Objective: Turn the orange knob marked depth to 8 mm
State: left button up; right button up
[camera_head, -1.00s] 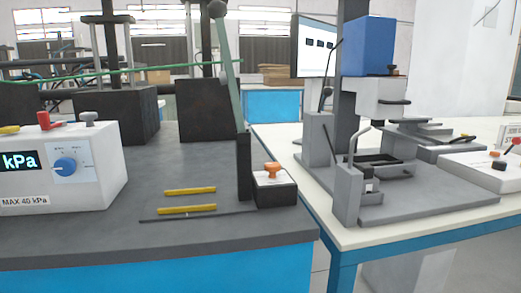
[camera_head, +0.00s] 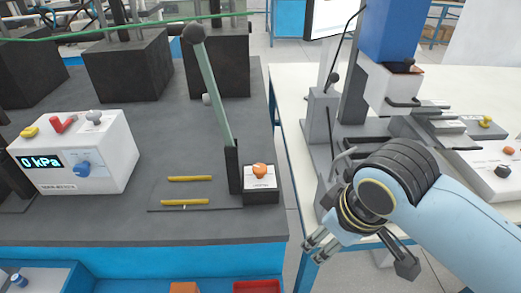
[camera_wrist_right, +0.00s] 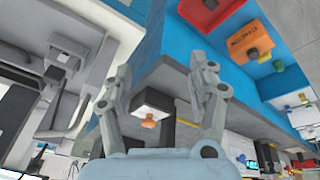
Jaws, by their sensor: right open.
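An orange knob (camera_head: 260,171) stands on the white top of a small black box (camera_head: 261,196) at the right end of the dark bench. Its marking is too small to read. In the right wrist view the orange knob (camera_wrist_right: 148,121) shows beyond and between the fingers, apart from them. My right gripper (camera_head: 314,247) is open and empty, to the right of and nearer than the box, by the bench's right edge. The right wrist view also shows its spread fingers (camera_wrist_right: 164,72). My left gripper is out of view.
A tall lever (camera_head: 213,95) rises just left of the box. Two yellow bars (camera_head: 188,179) lie further left, near a white pressure unit (camera_head: 115,150) reading 0 kPa. A white panel (camera_head: 490,182) with another small orange knob sits on the right table. Red and orange bins (camera_wrist_right: 203,10) show below the bench.

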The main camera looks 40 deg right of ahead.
notch_tip(320, 180, up, 5)
jog(key=w+n+p, duration=0.1)
jog(key=w+p, duration=0.1)
jog(key=w, duration=0.1)
notch_tip(320, 180, up, 3)
jog(key=n+g+y, duration=0.1)
jog(key=n+g, duration=0.2)
jog(key=n, duration=0.2)
send_over(260, 167)
notch_tip(260, 167, down, 11)
jog(key=shift+a+r, duration=0.1)
jog(key=shift+r, duration=0.1)
jog(key=c, duration=1.2)
jog(key=shift+o, duration=0.2)
